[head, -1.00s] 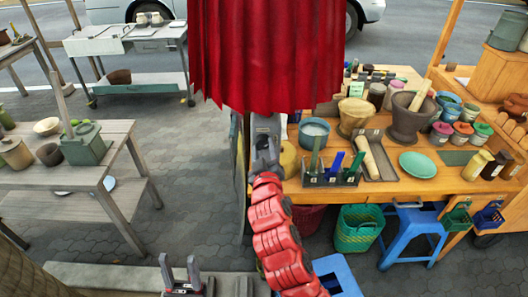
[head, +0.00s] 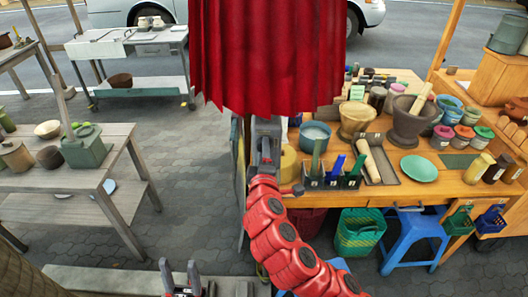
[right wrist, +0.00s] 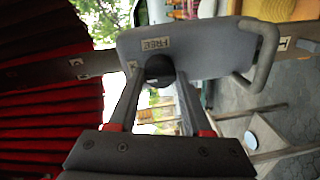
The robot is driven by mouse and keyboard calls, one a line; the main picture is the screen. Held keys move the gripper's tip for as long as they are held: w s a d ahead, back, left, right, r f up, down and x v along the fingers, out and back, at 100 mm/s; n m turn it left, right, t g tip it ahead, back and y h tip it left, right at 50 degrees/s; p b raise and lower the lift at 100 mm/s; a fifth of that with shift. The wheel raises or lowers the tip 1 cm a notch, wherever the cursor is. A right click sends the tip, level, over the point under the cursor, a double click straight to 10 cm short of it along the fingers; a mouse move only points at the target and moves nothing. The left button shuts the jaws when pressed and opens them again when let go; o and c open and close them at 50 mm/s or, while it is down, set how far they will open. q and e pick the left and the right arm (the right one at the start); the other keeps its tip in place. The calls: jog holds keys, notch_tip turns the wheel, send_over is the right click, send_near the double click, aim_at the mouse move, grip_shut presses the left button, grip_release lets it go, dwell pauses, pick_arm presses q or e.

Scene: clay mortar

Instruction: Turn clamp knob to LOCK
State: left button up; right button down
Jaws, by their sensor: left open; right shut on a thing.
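The clamp is a grey plate (right wrist: 205,50) with a small "FREE" label and a bent grey handle at its right end in the right wrist view. A dark round knob (right wrist: 159,67) sits at the plate's near edge. My right gripper (right wrist: 160,84) is shut on this knob, one finger on each side. In the head view my right gripper (head: 266,150) is below the red cloth, and the knob cannot be made out there. My left gripper (head: 180,277) is open and empty at the bottom, away from the clamp.
A red cloth (head: 266,50) hangs just above my right gripper. The wooden stall table (head: 400,188) at right holds bowls, mortars and jars. A blue stool (head: 414,228) stands below it. A grey table (head: 70,180) is at left, with clear paving between.

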jog(key=shift+n, duration=0.4)
jog(key=shift+f, duration=0.1)
jog(key=shift+c, duration=1.7)
grip_release()
jog(key=shift+a, duration=0.1)
jog(key=shift+s, duration=0.1)
jog(key=s+r+p, duration=0.1)
jog(key=s+p, duration=0.8)
jog(key=s, duration=0.8)
jog(key=shift+r, duration=0.2)
